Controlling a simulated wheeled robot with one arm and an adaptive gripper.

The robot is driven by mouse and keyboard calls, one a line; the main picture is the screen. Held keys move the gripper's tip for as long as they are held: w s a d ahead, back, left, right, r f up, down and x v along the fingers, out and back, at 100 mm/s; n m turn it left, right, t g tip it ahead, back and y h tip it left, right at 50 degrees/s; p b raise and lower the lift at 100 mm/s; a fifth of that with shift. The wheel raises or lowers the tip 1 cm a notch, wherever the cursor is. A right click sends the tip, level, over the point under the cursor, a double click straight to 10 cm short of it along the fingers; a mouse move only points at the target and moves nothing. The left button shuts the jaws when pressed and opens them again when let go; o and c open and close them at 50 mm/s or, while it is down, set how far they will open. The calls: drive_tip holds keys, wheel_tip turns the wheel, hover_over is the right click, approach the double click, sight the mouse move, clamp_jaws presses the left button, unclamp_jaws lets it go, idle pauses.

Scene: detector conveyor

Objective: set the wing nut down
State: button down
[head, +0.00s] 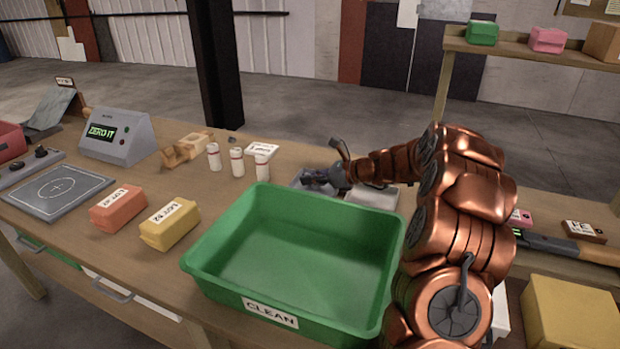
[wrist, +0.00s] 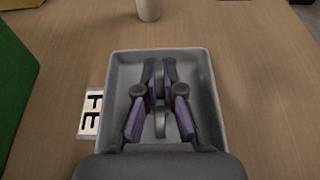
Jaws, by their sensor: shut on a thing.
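My gripper (wrist: 159,82) is shut on the wing nut (wrist: 160,124), a small grey metal piece that shows between the purple-padded fingers in the wrist view. The fingers are inside the outline of a shallow grey tray (wrist: 124,72) with a label reading "FE" at its left. I cannot tell whether the nut touches the tray floor. In the head view, my gripper (head: 318,180) is over the grey tray (head: 299,176) behind the green bin, and the nut cannot be made out there.
A large green bin (head: 228,222) marked "CLEAN" stands in front of the tray. White bottles (head: 237,163) stand left of it. A pale block (head: 375,197) lies right of the tray. Orange (head: 118,208) and yellow (head: 170,224) boxes and a detector console (head: 117,137) stand further left.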

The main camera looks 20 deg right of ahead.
drive_tip(key=shift+s+a+f, duration=0.1)
drive_tip(key=shift+s+f, duration=0.05)
drive_tip(key=shift+f, duration=0.55)
drive_tip(key=c, duration=1.4)
unclamp_jaws()
drive_tip(key=shift+s+f, duration=0.1)
drive_tip(key=shift+f, duration=0.1)
drive_tip(key=shift+o, duration=0.5)
drive_tip(key=shift+f, duration=0.15)
drive_tip(key=shift+a+f, duration=0.1)
drive_tip(key=shift+r, duration=0.35)
drive_tip(key=v, duration=0.4)
drive_tip(key=r+v, duration=0.1)
drive_tip(key=v, duration=0.3)
drive_tip(key=w+v, duration=0.1)
drive_tip(key=v, duration=0.3)
drive_tip(key=shift+s+d+r, duration=0.2)
drive_tip(key=shift+s+r, duration=0.1)
drive_tip(key=shift+r, duration=0.15)
